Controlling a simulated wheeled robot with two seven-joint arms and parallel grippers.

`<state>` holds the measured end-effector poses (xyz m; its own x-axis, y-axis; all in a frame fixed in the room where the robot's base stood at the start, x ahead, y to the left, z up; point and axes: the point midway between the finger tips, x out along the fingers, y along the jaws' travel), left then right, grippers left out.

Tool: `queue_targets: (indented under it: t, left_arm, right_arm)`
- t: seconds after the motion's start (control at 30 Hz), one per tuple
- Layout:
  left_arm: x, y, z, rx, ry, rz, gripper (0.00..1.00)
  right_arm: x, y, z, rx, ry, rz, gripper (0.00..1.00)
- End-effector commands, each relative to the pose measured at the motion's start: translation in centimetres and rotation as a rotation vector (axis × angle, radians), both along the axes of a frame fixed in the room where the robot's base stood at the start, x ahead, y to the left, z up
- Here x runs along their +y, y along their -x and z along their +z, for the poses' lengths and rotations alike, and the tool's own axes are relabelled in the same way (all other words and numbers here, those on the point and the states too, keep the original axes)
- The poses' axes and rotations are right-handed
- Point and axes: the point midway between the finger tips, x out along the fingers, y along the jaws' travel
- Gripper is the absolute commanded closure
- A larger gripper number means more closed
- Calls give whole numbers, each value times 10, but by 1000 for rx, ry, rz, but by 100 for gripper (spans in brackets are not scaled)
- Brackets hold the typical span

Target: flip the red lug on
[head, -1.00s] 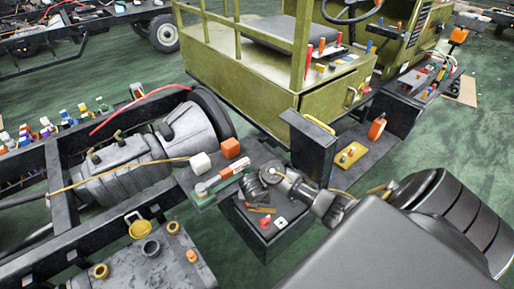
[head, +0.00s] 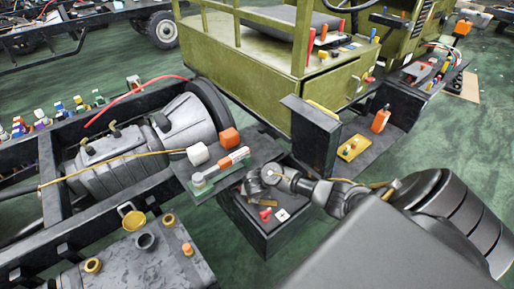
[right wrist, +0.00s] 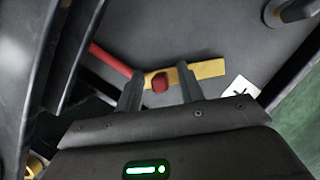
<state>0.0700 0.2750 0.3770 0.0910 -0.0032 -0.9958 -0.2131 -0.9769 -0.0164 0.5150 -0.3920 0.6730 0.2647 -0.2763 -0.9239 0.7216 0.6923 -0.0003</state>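The small red lug (right wrist: 160,83) shows in the right wrist view in front of a yellow strip on a dark panel. My right gripper (right wrist: 160,92) is open, with one finger on each side of the lug and a visible gap at least on the left. In the head view my right gripper (head: 256,187) is low over the top of a black box (head: 262,236) and partly covers it. A red piece (head: 265,214) shows on that box top beside a white marked tag (head: 282,214). My left gripper is not in view.
A plate with a green-and-orange lever (head: 222,168) stands close left of my right gripper. A red bar (right wrist: 108,60) lies left of the fingers in the wrist view. An upright dark panel (head: 312,135) stands behind. Green floor is open at right.

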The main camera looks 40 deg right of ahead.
Motion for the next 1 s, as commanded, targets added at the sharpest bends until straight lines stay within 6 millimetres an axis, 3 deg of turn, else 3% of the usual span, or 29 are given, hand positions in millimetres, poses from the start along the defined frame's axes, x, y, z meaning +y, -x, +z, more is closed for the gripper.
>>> queue_targets:
  t: [0.17,0.5,1.0]
  left_arm:
    - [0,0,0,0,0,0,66]
    - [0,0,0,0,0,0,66]
    - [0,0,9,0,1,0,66]
  right_arm:
    - [0,0,0,0,0,0,62]
    - [0,0,0,0,0,-1,100]
    - [1,1,3,1,1,-64,100]
